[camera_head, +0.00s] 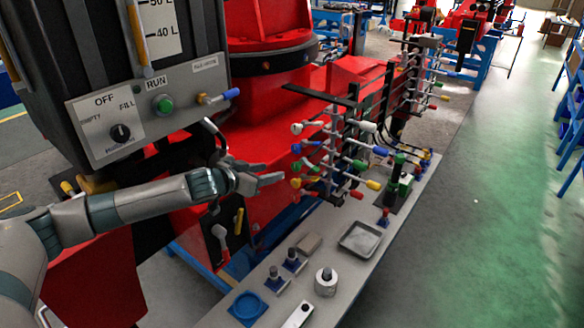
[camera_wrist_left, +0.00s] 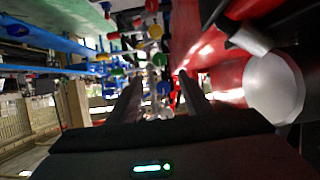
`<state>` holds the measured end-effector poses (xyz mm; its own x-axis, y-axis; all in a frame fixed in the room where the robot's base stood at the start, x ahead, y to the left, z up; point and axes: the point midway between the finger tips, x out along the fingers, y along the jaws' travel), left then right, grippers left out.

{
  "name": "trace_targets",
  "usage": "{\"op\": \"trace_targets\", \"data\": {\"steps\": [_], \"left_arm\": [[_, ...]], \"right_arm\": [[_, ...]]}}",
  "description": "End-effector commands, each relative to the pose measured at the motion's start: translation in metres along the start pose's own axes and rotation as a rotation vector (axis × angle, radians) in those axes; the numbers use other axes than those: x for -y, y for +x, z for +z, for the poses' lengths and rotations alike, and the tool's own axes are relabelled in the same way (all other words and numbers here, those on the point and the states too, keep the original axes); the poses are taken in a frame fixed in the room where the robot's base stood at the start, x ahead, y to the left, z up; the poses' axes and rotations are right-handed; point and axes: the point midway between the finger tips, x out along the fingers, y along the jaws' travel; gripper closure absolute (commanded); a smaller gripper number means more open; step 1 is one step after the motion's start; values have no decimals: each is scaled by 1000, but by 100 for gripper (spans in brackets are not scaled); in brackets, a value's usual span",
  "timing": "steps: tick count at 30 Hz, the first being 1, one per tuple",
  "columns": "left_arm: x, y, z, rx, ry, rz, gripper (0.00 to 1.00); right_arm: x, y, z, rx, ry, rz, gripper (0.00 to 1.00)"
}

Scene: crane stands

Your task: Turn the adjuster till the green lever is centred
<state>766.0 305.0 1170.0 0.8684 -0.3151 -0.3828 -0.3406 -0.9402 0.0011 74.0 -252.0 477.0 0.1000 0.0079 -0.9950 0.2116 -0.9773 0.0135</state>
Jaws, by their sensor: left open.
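A bank of levers (camera_head: 334,150) with coloured knobs stands just right of my left gripper (camera_head: 274,173) in the head view. I cannot tell whether the green lever is centred or which part is the adjuster. My left gripper is open and empty, its fingers pointing at the bank. In the left wrist view its fingers (camera_wrist_left: 160,97) are apart, with a green knob (camera_wrist_left: 160,60) beyond them. My right gripper is out of view.
A control box (camera_head: 150,110) with a dial and green button stands above my left forearm. Red machinery (camera_head: 250,205) is behind the gripper. A grey bench (camera_head: 345,285) holds a metal tray (camera_head: 360,239), a cylinder (camera_head: 326,281) and blue parts. Clear green floor lies right.

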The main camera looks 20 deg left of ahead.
Motion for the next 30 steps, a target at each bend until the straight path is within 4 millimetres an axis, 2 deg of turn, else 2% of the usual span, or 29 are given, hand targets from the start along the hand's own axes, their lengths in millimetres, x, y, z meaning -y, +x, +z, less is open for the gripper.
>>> {"op": "trace_targets", "data": {"steps": [6, 18, 24, 30], "left_arm": [[-1, 39, -2, -2, 1, 1, 54], [-1, 100, -1, -1, 2, 0, 54], [-1, 119, 0, 0, 0, 0, 54], [0, 127, -1, -1, 1, 0, 54]], "right_arm": [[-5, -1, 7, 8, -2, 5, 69], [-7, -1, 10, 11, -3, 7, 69], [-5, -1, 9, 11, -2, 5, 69], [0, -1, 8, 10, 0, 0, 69]]}}
